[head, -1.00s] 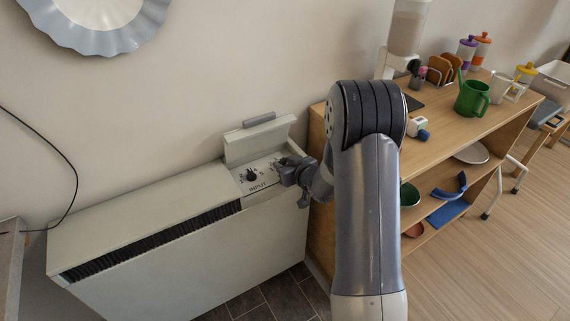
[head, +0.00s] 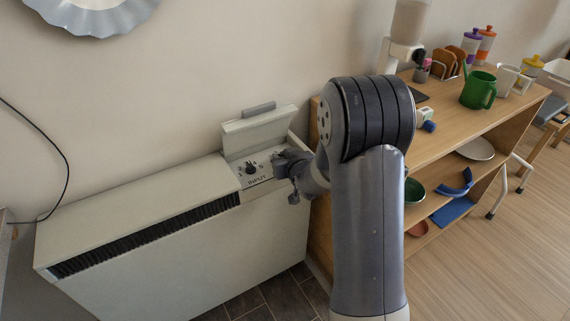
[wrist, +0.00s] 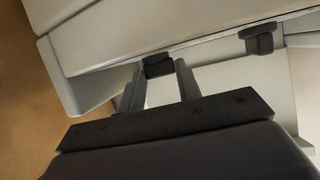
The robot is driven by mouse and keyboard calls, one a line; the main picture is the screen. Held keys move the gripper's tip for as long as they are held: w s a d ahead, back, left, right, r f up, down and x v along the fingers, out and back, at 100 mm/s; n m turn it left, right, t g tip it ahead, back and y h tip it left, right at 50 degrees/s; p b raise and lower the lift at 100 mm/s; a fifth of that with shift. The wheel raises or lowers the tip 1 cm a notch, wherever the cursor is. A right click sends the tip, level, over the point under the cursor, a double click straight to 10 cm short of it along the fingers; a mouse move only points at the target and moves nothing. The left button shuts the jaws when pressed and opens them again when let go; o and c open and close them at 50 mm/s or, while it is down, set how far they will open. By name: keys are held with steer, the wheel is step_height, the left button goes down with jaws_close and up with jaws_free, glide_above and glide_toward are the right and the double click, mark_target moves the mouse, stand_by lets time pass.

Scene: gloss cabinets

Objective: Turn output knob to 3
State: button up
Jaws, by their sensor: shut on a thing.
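The white heater (head: 170,235) stands against the wall with its control lid (head: 258,128) raised. The input knob (head: 251,168), black on a numbered dial marked INPUT, is in plain view left of my gripper (head: 283,165). The output knob's dial is hidden behind my gripper in the head view, so its number cannot be read. In the wrist view, a dark knob (wrist: 158,66), apparently the output knob, sits between the tips of my gripper (wrist: 160,72), which is shut on it. The other dark knob (wrist: 260,40) is to the right, clear of the fingers.
A wooden shelf unit (head: 480,125) stands close to the right of the heater, holding a green watering can (head: 478,90), cups and jars on top and dishes below. A black cable (head: 62,170) hangs on the wall at left. Open floor (head: 500,240) lies at right.

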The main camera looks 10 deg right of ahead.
steer(key=shift+a+f+m+h+b, duration=0.15)
steer(key=shift+a+m+h+b, duration=0.15)
steer(key=shift+m+h+b, duration=0.7)
steer(key=shift+a+r+m+h, duration=0.1)
steer(key=shift+r+m+h, duration=0.1)
steer(key=shift+m+h, duration=0.3)
steer(key=m+h+p, duration=0.1)
steer(key=p, duration=0.2)
steer(key=m+h+p, duration=0.1)
steer(key=h+p, duration=0.1)
steer(key=shift+w+a+r+g+p, duration=0.1)
steer(key=shift+a+r+g+p, duration=0.1)
steer(key=shift+a+g+p, duration=0.15)
steer(key=shift+f+m+h+p, duration=0.1)
steer(key=shift+m+h+p, duration=0.55)
steer(key=shift+p, duration=0.4)
steer(key=shift+w+f+m+h+p, duration=0.1)
steer(key=shift+m+h+p, duration=0.25)
steer(key=shift+p, duration=0.05)
steer(key=o, duration=1)
steer(key=shift+g, duration=0.25)
